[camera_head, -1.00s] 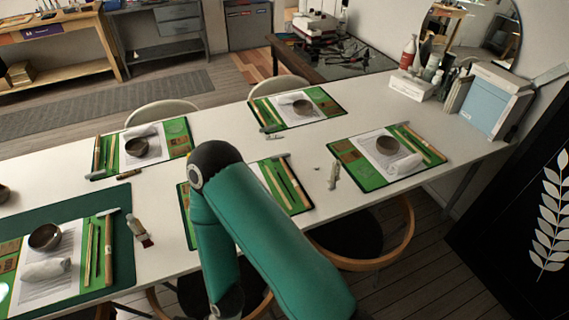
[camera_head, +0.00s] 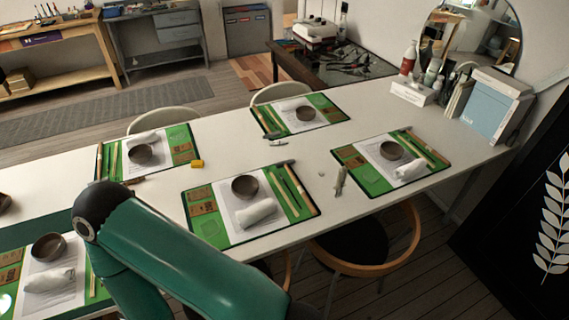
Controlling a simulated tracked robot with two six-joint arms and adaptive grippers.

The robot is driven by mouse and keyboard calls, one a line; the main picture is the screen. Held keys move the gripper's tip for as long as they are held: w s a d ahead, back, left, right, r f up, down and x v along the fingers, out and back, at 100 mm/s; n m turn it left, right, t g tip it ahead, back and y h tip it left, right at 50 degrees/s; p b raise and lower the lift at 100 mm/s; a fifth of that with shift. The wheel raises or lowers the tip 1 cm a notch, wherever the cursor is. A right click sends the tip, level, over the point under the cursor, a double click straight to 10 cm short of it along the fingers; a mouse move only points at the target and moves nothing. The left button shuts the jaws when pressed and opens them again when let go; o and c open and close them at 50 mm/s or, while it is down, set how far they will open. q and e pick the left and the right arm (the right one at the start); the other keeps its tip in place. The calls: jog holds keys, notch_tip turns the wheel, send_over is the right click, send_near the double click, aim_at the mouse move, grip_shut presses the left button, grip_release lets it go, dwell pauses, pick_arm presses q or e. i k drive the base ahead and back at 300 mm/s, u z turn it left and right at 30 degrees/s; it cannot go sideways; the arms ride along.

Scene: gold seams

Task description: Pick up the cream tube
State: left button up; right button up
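A smaller pale item (camera_head: 278,142) lies farther back, near the far mat. One of my green arms crosses the lower left of the view, with its dark elbow over the table edge and the left mats. Neither gripper shows, and no hold on anything can be seen.
Green mats carry dark bowls, rolled white cloths and wooden tools, such as the front middle bowl (camera_head: 245,187). Bottles and a light blue box (camera_head: 494,106) stand at the right end. Stools sit below the front edge.

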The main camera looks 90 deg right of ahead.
aim_at(340, 183)
jog(key=z, duration=0.2)
jog(key=k, duration=2.3)
jog(key=u, duration=0.9)
jog(key=i, duration=0.1)
jog(key=z, duration=2.35)
jog(key=i, duration=0.75)
jog(key=u, duration=0.05)
